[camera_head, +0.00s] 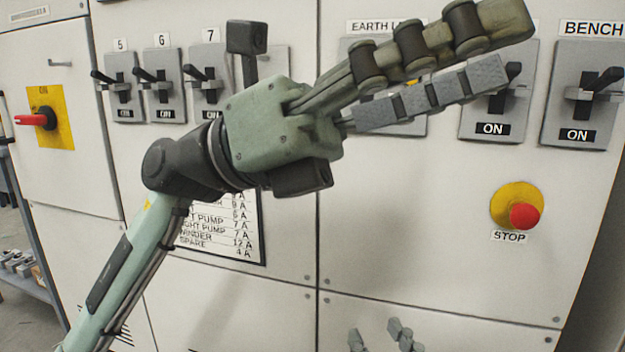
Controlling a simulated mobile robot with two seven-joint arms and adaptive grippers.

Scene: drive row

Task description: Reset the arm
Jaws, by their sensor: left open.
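My left arm comes in from the lower left and reaches up across the middle of the view. Its gripper (508,47) points to the upper right with two long fingers apart, and nothing shows between them. The fingers pass in front of the switch under the EARTH L... label and the upper part of the switch beside it; whether they touch either cannot be told. My right gripper (379,336) shows only as two separate fingertips at the bottom edge; the rest is out of view.
A white cabinet front (420,250) fills the view. Switches 5 (124,108), 6 (162,105) and 7 (206,108) are at left. The BENCH switch (577,134) reads ON. A red STOP button (524,216) and red rotary handle (36,120) stick out.

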